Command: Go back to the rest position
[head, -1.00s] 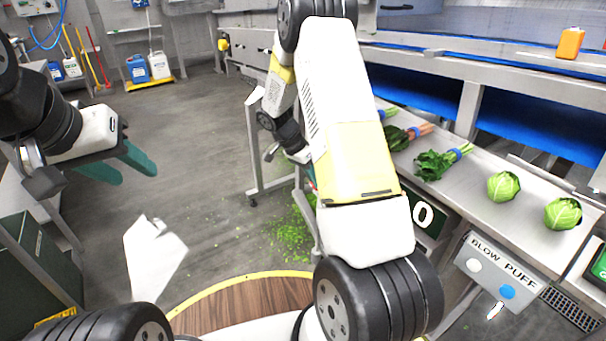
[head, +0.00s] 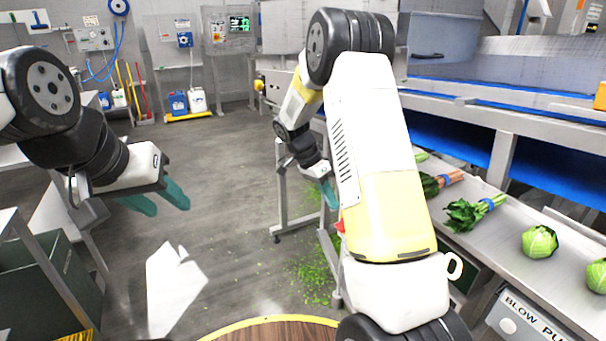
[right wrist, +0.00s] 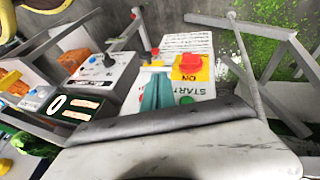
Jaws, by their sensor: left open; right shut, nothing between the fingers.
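My left gripper (head: 158,199) hangs at the left of the head view, over bare floor. Its two teal fingers are spread, with nothing between them. My right gripper (head: 329,192) shows past my own right arm, in the middle of the head view. Its teal fingers point down and are partly hidden by the arm. In the right wrist view the teal fingers (right wrist: 157,93) are shut together and empty. They appear in front of a white START panel (right wrist: 201,84) with a red button on a yellow block (right wrist: 191,66); I cannot tell the gap.
A steel bench (head: 512,232) at the right carries leafy bunches (head: 466,214) and cabbages (head: 539,241). A BLOW PUFF box (head: 520,318) sits at its front. A dark green bin (head: 45,290) stands at lower left. The floor (head: 225,190) between is open, with green scraps (head: 313,272).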

